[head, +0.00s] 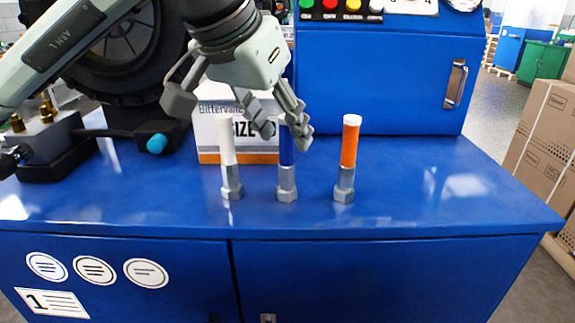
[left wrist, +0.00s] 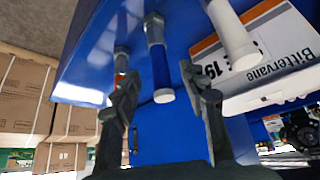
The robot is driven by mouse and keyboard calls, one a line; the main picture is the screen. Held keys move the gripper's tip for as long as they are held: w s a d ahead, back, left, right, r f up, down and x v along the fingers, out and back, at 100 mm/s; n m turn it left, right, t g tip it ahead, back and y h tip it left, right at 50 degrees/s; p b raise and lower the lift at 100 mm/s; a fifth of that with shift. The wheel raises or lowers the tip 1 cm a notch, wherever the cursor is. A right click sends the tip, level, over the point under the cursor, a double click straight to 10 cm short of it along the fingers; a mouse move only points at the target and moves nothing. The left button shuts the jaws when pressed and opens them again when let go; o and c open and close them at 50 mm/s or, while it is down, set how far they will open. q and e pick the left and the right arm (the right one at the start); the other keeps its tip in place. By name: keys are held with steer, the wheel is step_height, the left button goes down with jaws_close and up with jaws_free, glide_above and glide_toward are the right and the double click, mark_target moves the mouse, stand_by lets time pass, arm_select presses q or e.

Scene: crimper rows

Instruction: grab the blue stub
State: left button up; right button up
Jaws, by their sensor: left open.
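The blue stub (head: 287,152) stands upright in a grey hex fitting on the blue bench, between a white stub (head: 228,150) and an orange stub (head: 349,145). My left gripper (head: 282,132) is open and empty, at the blue stub's upper end, and its fingers partly cover the top. In the left wrist view, the blue stub (left wrist: 160,66) with its white cap shows between the open fingers (left wrist: 160,84). I cannot tell if a finger touches it. The white stub (left wrist: 231,32) is right of the fingers there. The orange stub is mostly hidden behind the left finger. My right gripper is not in view.
A white and orange Bittervane box (head: 240,157) stands close behind the stubs. A blue cabinet (head: 385,85) with buttons is at the back. A fitting with a light-blue knob (head: 157,144) is at the left. The bench (head: 430,205) is clear to the right.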

mark_target(287, 160)
arm_select(q)
steer(key=shift+x, duration=1.45)
steer(key=shift+c, duration=0.6)
jaws_close()
